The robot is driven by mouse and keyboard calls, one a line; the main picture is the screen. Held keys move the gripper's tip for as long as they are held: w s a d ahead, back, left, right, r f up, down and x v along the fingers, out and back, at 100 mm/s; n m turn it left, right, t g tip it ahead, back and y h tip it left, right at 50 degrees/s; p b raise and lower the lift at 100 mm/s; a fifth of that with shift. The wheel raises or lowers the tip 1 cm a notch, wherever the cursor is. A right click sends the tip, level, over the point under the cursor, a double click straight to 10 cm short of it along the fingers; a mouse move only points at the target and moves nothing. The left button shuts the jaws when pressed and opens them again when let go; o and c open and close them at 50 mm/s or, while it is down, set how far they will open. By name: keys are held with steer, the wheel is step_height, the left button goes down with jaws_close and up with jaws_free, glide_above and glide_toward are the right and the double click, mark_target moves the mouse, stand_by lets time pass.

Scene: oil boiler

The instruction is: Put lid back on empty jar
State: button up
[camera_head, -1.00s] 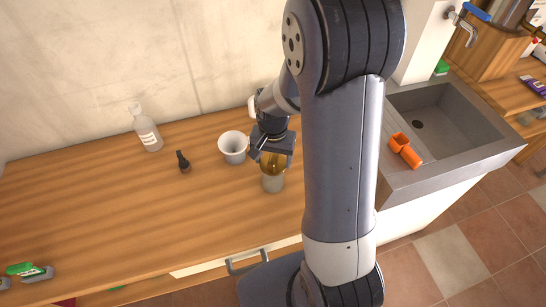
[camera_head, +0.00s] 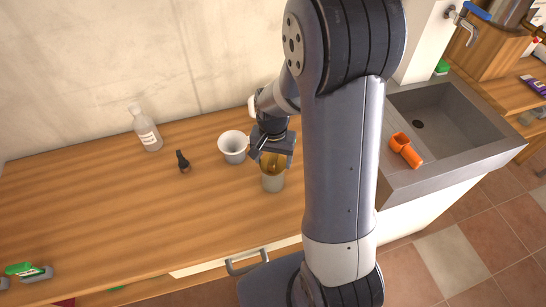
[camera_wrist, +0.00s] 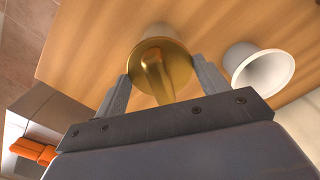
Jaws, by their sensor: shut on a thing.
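A gold lid (camera_head: 272,163) with a raised handle is at the top of a pale grey jar (camera_head: 272,183) on the wooden counter. My gripper (camera_head: 268,157) is above the jar and shut on the lid. In the wrist view the lid (camera_wrist: 160,68) lies between the two fingers of my gripper (camera_wrist: 160,90), and the pale jar (camera_wrist: 154,32) shows behind its far edge. The lid looks in line with the jar's mouth. I cannot tell whether it is fully seated, as the rim is hidden.
A white cup (camera_head: 234,147) stands open just left of the jar; it also shows in the wrist view (camera_wrist: 262,68). A small dark bottle (camera_head: 183,162) and a clear bottle (camera_head: 147,130) stand further left. An orange object (camera_head: 406,150) lies by the sink (camera_head: 450,115).

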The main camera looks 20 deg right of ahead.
stand_by(0.9)
steer(key=o, duration=1.1)
steer(key=shift+o, duration=0.2)
steer(key=shift+r+p, duration=2.65)
steer(key=shift+r, duration=0.85)
steer(key=shift+c, duration=0.6)
jaws_close()
steer(key=shift+f, duration=0.3)
